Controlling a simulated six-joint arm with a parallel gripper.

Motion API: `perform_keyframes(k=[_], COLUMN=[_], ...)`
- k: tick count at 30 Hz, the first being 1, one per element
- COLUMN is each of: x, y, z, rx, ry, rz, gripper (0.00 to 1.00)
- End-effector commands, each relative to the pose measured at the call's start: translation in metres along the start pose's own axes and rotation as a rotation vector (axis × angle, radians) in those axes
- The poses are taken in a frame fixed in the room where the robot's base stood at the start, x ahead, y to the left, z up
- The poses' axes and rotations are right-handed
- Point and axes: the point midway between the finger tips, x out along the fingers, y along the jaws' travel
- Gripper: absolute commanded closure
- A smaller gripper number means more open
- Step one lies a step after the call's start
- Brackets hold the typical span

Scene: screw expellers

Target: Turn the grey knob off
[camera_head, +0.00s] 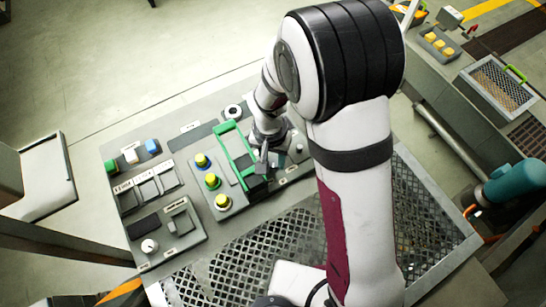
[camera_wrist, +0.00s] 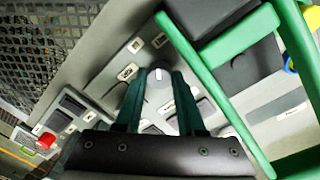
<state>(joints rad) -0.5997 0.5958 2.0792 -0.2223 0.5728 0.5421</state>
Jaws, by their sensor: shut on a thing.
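The grey knob (camera_wrist: 158,84) shows in the wrist view, with a pale pointer mark on its top. It sits on the grey control panel (camera_wrist: 112,48). My gripper (camera_wrist: 158,78) has one dark green-black finger on each side of the knob and is shut on it. In the head view my gripper (camera_head: 263,161) is low over the panel beside the green frame (camera_head: 222,127). The knob cannot be made out there. The lower part of the knob is hidden between the fingers in the wrist view.
The green frame also stands close by on the right in the wrist view (camera_wrist: 204,62). Several yellow-topped buttons (camera_head: 212,181) are left of my gripper in the head view. A white-topped knob (camera_head: 149,246) is at the panel's lower left. Metal mesh (camera_head: 255,258) lies in front.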

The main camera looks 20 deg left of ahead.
Motion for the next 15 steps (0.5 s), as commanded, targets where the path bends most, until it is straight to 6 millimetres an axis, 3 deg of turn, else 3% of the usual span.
perform_keyframes(k=[15], x=[-0.0001], y=[0.0002], z=[0.0002], rx=[-0.428], ry=[0.02], rz=[0.0], gripper=[1.0])
